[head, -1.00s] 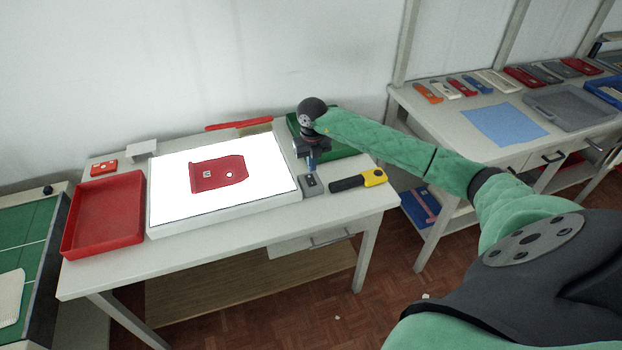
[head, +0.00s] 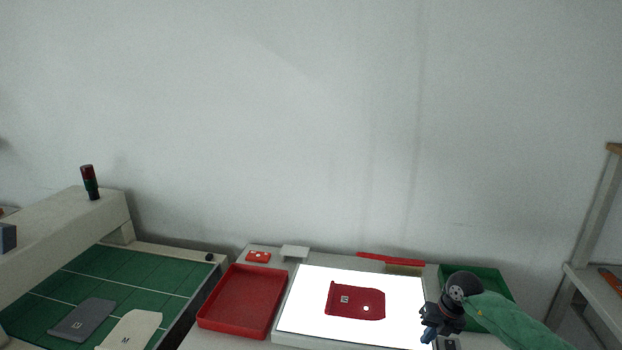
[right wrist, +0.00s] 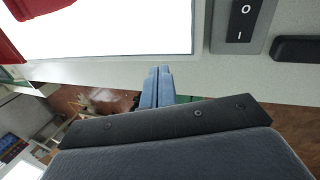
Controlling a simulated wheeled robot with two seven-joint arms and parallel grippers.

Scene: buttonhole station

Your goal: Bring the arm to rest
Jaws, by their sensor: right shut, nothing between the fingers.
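My right gripper (head: 428,334) hangs at the right end of the white light panel (head: 304,276), at the lower right of the head view. Its arm comes in from the right. In the right wrist view its blue fingers (right wrist: 157,88) are together and hold nothing. They appear over the table's edge, with the floor visible beyond. My left gripper is in neither view.
A red garment piece (head: 345,301) lies on the lit panel. A red tray (head: 204,318) stands to its left and a green tray (head: 497,287) behind my gripper. A switch box (right wrist: 240,22) is near the fingers. A green-topped machine (head: 110,275) stands at the left.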

